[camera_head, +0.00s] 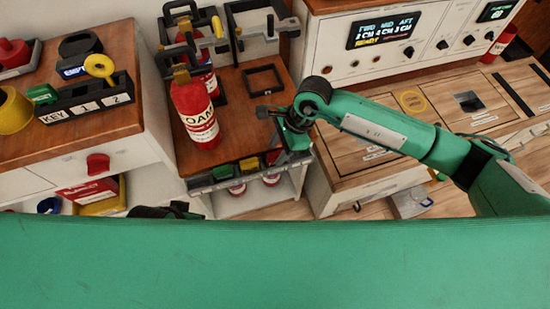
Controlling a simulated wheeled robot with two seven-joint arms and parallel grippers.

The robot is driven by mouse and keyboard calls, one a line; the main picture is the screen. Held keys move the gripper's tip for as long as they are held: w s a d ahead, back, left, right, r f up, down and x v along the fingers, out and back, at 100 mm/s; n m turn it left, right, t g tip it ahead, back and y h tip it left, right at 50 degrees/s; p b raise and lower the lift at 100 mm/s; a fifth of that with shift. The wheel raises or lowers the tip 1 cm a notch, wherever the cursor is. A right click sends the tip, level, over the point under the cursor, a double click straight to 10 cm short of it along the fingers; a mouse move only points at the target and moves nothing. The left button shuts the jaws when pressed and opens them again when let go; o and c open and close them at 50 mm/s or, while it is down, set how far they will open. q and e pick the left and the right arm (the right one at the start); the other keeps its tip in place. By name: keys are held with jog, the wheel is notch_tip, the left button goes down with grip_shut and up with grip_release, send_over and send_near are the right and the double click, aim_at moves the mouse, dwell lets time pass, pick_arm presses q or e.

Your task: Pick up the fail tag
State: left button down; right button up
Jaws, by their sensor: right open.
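A row of small slots (206,184) runs along the front edge of the middle cabinet. It holds a green tag (237,189), a yellow tag (249,165) and a reddish tag (272,157). The lettering is too small to read, so I cannot tell which is the fail tag. My right gripper (287,127) is open and empty. It hangs over the right front corner of the cabinet top, above and close to the right end of the slots, and its arm hides part of that corner. A dark shape (165,211) at the bottom left seems to be my left gripper, mostly hidden.
Red extinguishers, one in front (195,112), stand on the middle cabinet, left of my right gripper. A square black frame (263,80) lies behind it. A key rack (88,108) stands on the left cabinet. A display console (385,32) stands at the back right.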

grip_shut()
dwell(0.3)
